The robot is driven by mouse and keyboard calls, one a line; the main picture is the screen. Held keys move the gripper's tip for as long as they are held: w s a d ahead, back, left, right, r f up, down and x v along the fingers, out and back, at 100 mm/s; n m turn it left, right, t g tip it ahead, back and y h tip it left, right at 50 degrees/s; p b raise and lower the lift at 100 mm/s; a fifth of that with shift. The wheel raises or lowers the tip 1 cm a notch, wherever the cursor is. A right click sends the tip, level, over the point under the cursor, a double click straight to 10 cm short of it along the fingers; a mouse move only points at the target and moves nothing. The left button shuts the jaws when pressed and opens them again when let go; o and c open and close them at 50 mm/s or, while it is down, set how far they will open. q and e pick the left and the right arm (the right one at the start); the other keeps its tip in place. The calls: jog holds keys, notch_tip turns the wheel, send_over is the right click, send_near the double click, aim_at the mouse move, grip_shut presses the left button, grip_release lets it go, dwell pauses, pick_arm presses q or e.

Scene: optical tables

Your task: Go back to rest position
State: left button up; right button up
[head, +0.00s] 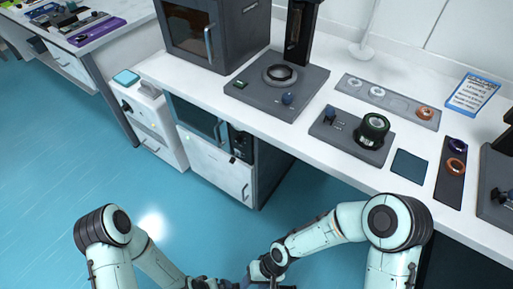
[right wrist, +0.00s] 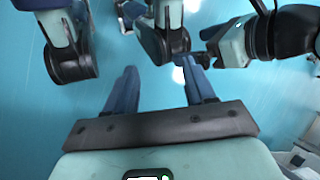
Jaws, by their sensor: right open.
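My right arm comes in from the right in the head view, and its gripper (head: 262,283) is low at the bottom edge, partly cut off. In the right wrist view the two blue fingers of this gripper (right wrist: 160,88) stand wide apart. Nothing is between them but blue floor and parts of my own body behind. My left arm comes in from the lower left in the head view and runs down to the bottom edge. Its fingers cannot be made out. Both arms are in front of the table, over the floor, apart from the objects on top.
The white table (head: 335,170) crosses the upper right. It bears a dark stand (head: 310,82), a grey device with a green-ringed knob (head: 348,138), a grey strip with rings (head: 385,97) and a blue-framed sign (head: 472,93). A white cabinet (head: 153,125) stands left. Blue floor (head: 50,170) is free at left.

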jog(key=s+d+f+m+t+h, duration=0.2)
jog(key=d+f+m+t, duration=0.3)
jog(key=d+f, duration=0.95)
pick_arm(q)
jog(key=s+d+r+g+p, duration=0.1)
jog(key=s+r+p, duration=0.1)
jog(key=r+p, duration=0.6)
jog(key=s+d+r+g+p, duration=0.1)
jog(key=s+r+p, duration=0.1)
jog(key=r+p, duration=0.6)
jog(key=shift+s+d+r+m+h+p, duration=0.15)
jog(key=shift+s+r+m+h+p, duration=0.15)
jog(key=shift+r+p, duration=0.15)
pick_arm(e)
jog(key=s+r+g, duration=0.1)
jog(key=r, duration=0.8)
jog(key=s+a+r+g+y, duration=0.1)
jog(key=s+r+g, duration=0.1)
jog(key=r, duration=0.8)
jog(key=shift+s+a, duration=0.15)
jog(key=shift+a, duration=0.15)
